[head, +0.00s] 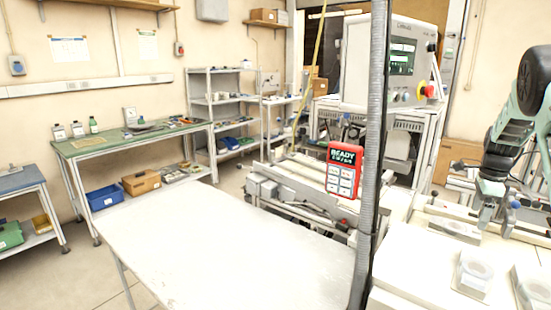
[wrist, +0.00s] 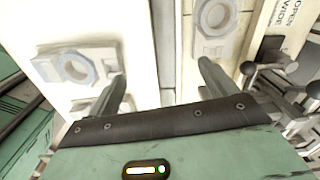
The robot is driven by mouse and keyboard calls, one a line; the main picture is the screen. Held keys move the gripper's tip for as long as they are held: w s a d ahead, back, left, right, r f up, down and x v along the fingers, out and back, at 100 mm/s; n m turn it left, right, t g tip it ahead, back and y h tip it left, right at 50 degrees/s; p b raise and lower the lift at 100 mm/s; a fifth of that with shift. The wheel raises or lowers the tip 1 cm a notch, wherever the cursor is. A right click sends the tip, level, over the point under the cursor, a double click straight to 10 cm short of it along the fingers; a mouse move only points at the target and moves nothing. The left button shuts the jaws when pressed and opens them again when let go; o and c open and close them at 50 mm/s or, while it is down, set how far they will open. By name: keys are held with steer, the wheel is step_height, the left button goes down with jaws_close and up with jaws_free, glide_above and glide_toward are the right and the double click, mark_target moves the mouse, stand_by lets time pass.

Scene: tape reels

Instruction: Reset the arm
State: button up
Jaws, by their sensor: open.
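My arm enters the head view at the right, and my gripper (head: 487,218) points down above the white work surface. In the wrist view my gripper (wrist: 163,85) has its two dark fingers spread apart with nothing between them. Pale ring-shaped reels on light plates lie below: one reel (wrist: 75,68) at the left and another reel (wrist: 213,17) at the top. In the head view a plate with a reel (head: 474,270) lies at the lower right, near another plate (head: 533,290) at the edge. A further reel (head: 456,228) lies close to my gripper.
A bare white table (head: 230,240) fills the foreground. A grey post (head: 376,130) with a red "READY" box (head: 344,170) stands right of it. A machine with a control panel (head: 400,65) is behind. A green bench (head: 130,140) and shelves (head: 222,105) line the back.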

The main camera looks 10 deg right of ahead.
steer(key=s+a+r+n+t, duration=0.1)
steer(key=a+r+n, duration=0.1)
steer(key=a+n, duration=0.8)
steer(key=s+a+r+n, duration=0.15)
steer(key=a+n, duration=0.35)
steer(key=a, duration=1.1)
steer(key=s+a+r+n, duration=0.1)
steer(key=s+a+n, duration=0.8)
steer(key=a, duration=0.6)
steer(key=s+a+n+g, duration=0.1)
steer(key=s+a+n, duration=0.9)
steer(key=s+a, duration=0.4)
steer(key=a, duration=0.2)
steer(key=shift+s+a+r+y, duration=0.3)
steer(key=shift+r+y, duration=0.05)
steer(key=shift+y, duration=0.05)
